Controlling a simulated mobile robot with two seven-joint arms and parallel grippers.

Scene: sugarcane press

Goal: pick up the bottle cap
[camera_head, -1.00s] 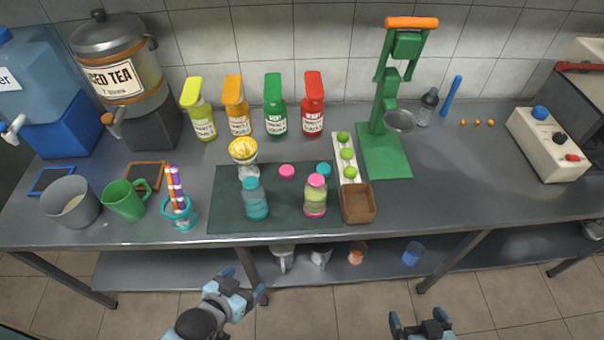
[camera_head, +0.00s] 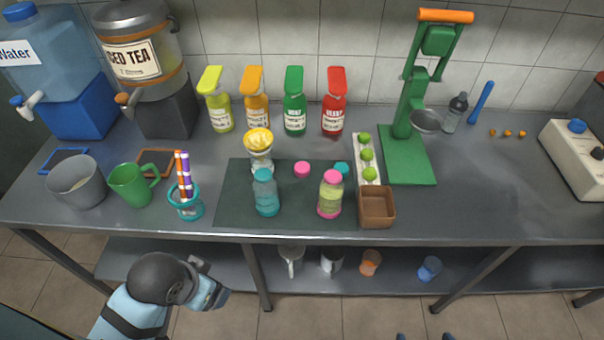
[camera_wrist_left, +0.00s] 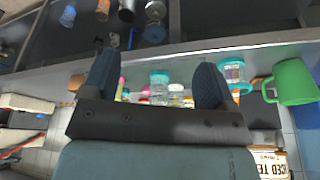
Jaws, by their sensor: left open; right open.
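Two loose bottle caps lie on the dark mat (camera_head: 235,207): a pink cap (camera_head: 302,169) near its middle and a teal cap (camera_head: 341,168) by the lime tray. In front of them stand a blue bottle (camera_head: 265,197) and a pink-topped bottle (camera_head: 330,197). My left gripper (camera_head: 214,284) is in front of the counter's edge, left of the mat and apart from the caps. In the left wrist view its fingers (camera_wrist_left: 155,80) are open and empty, with bottles beyond them. My right gripper (camera_head: 425,336) is open, with only its fingertips showing at the bottom edge.
A green press (camera_head: 408,150), white lime tray (camera_head: 368,158) and brown box (camera_head: 376,206) stand right of the caps. A cup with straws (camera_head: 186,203) and green mug (camera_head: 131,186) stand left. Several syrup bottles line the back. Cups sit on the lower shelf.

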